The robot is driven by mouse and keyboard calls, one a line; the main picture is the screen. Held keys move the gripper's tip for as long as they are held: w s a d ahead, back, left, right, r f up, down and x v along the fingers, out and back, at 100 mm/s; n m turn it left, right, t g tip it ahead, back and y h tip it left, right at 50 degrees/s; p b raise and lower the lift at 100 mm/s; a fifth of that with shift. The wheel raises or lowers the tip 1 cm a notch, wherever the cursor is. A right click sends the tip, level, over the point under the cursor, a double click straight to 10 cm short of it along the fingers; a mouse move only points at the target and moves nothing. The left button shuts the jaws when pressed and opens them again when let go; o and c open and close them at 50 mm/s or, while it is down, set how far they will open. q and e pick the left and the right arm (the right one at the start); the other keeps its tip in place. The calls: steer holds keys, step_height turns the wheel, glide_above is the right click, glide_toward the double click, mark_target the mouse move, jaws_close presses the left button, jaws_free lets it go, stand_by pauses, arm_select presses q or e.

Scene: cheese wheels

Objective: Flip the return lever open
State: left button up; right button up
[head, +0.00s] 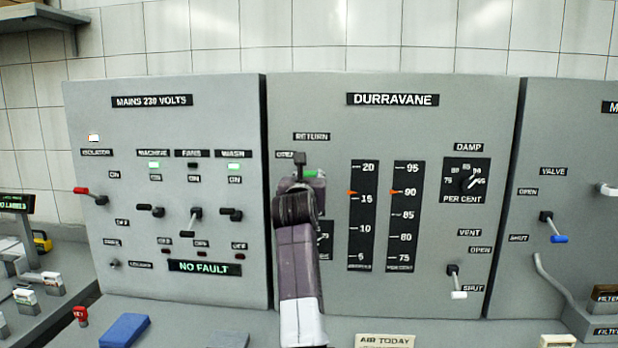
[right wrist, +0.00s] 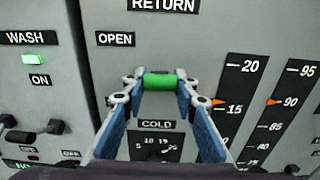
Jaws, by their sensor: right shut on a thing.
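The return lever shows its green handle (head: 317,174) under the RETURN label (head: 312,136) on the DURRAVANE panel. In the right wrist view the green handle (right wrist: 158,81) lies level between the fingertips of my right gripper (right wrist: 158,88). The gripper is shut on it, with a blue finger at each side. In the head view my right gripper (head: 301,186) and its arm hide the lever's base and part of the handle. The OPEN label (right wrist: 115,39) is to the upper left of the handle. My left gripper is not in view.
A COLD dial (right wrist: 158,145) sits just below the fingers, partly hidden. Two dark scales (head: 363,215) stand right of my arm. A vent lever (head: 457,282) is at lower right. The MAINS panel (head: 230,100) with switches is close on the left.

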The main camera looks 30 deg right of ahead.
steer(key=r+p, duration=0.1)
steer(key=p, duration=0.1)
steer(key=shift+w+r+g+y+p, duration=0.1)
steer(key=shift+r+g+y+p, duration=0.05)
steer(key=shift+g+y+p, duration=0.2)
steer(key=shift+w+d+g+y+p, duration=0.1)
steer(key=shift+g+y+p, duration=0.15)
steer(key=shift+g+p, duration=0.35)
steer(key=o, duration=1.2)
step_height(320, 180, up, 10)
steer(key=shift+f, duration=0.15)
